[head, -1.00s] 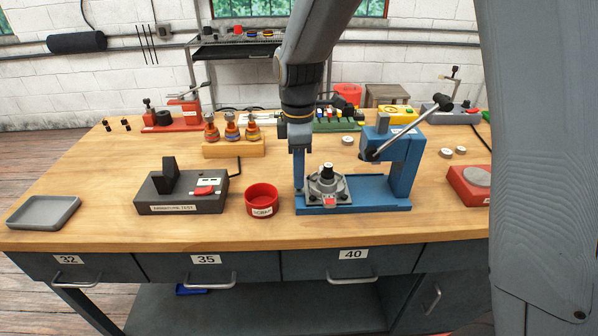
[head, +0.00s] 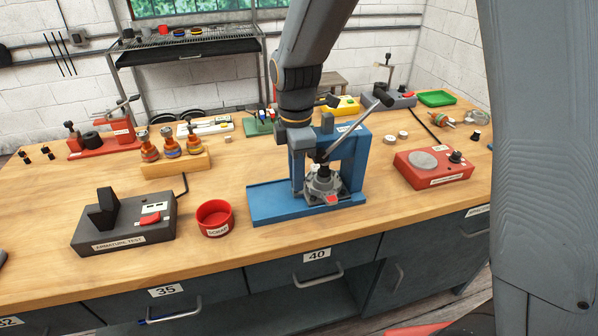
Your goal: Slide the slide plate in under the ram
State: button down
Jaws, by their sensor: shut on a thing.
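The blue press (head: 352,160) stands near the front of the bench, with its long base running left. The grey slide plate (head: 338,199) lies at the right part of the base, carrying a grey housing (head: 320,183) with a dark upright piece on top. It sits below the press head (head: 328,128), close to the column. The ram itself is hard to make out, so exact alignment cannot be told. My gripper (head: 298,190) points down at the left side of the plate, shut on it; the fingertips are partly hidden by the housing. The lever (head: 355,130) slants up to the right.
A red scrap cup (head: 215,218) and a dark armature tester (head: 125,225) stand to the left. A red box with a round pad (head: 433,168) is to the right. An orange block with several parts (head: 177,165) stands behind. The left part of the press base (head: 275,208) is bare.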

jog(key=shift+d, duration=0.1)
jog(key=c, duration=1.6)
grip_release()
jog(key=shift+d, duration=0.15)
jog(key=shift+r, duration=0.1)
jog(key=shift+w+r, duration=0.1)
jog(key=shift+r, duration=0.3)
notch_tip(320, 180, up, 7)
jog(key=shift+f+b, duration=0.1)
jog(key=shift+b, duration=0.65)
